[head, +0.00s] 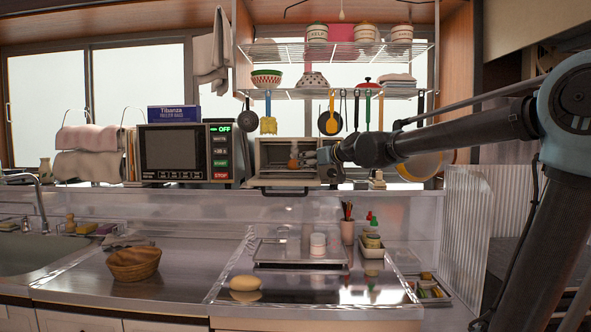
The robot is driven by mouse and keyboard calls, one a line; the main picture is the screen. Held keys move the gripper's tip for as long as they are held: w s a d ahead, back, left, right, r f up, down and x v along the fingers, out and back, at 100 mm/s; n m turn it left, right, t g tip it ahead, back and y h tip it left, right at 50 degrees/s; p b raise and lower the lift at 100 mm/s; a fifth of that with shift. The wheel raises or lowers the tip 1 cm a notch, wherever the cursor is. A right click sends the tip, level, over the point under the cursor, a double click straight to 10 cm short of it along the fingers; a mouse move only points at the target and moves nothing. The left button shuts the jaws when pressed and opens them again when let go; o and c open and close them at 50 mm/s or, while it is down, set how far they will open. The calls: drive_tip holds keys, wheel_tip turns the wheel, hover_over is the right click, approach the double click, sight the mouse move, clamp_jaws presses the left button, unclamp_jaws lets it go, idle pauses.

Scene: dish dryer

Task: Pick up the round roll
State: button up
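A tan, rounded, bread-like piece (245,283) lies on the dark front panel of the counter; it looks like a roll. My gripper (302,158) is far above and behind it, at the open front of a small toaster oven (275,150). A small brown-orange shape (294,154) shows by the fingertips in the oven; I cannot tell whether it is food, or whether my gripper touches it. The fingers are too small to show whether they are open or shut.
A wicker basket (134,264) stands on the left counter. A tray (300,252) with a white jar (318,244) lies behind the tan piece. A utensil cup (347,230) and bottles stand at right. A microwave (183,152) is left of the oven; pans hang above.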

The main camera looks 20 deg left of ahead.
sight(295, 164)
drive_tip(key=x, duration=0.5)
drive_tip(key=shift+w+a+f, duration=0.15)
drive_tip(key=shift+a, duration=0.05)
drive_tip(key=shift+x, duration=2.65)
drive_tip(key=shift+w+d, duration=0.15)
drive_tip(key=shift+w, duration=0.05)
drive_tip(key=c, duration=1.1)
